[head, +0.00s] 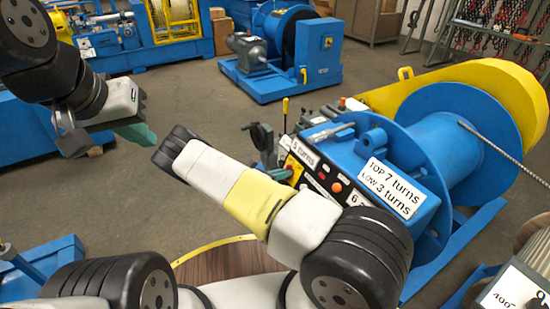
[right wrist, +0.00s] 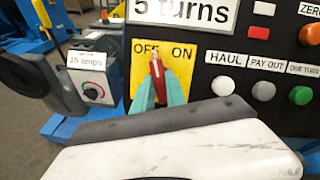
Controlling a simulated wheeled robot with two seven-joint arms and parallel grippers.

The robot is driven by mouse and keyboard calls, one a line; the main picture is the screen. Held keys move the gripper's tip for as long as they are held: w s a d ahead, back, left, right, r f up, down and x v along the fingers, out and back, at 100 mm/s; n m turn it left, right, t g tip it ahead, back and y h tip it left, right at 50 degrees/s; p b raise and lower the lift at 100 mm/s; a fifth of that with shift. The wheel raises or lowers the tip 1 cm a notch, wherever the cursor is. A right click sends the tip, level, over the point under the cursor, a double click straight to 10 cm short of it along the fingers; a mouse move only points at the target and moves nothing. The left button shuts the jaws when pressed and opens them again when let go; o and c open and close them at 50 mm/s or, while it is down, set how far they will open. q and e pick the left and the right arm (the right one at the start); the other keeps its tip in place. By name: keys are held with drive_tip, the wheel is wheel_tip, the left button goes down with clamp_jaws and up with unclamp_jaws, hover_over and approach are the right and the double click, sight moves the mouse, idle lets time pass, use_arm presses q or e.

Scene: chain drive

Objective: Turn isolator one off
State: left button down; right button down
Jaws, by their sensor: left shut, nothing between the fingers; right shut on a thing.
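A red switch handle (right wrist: 157,70) sits on a yellow plate (right wrist: 184,56) marked OFF and ON in the right wrist view. Its tip points up, between the two words and leaning slightly towards OFF. My right gripper (right wrist: 159,90) is shut on this handle with its teal fingers on both sides. No "isolator one" label is readable. In the head view the yellow plate (head: 291,163) shows at the left end of the black panel, and my right gripper (head: 281,173) is partly hidden by my own wrist. My left gripper (head: 138,133) is shut and empty, hanging apart from the panel.
Right of the plate are a white HAUL knob (right wrist: 222,86), a grey knob (right wrist: 263,91) and a green knob (right wrist: 301,95). A box marked 15 amps (right wrist: 95,92) stands left. A blue winch drum (head: 450,145) rises behind the panel. Floor at left centre is clear.

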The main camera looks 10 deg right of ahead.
drive_tip(key=n+y, duration=0.1)
drive_tip(key=n, duration=0.4)
drive_tip(key=shift+n+t, duration=0.3)
drive_tip(key=shift+t, duration=0.1)
drive_tip(key=shift+n, duration=0.3)
drive_tip(key=c, duration=1.4)
unclamp_jaws()
drive_tip(key=shift+o, duration=0.2)
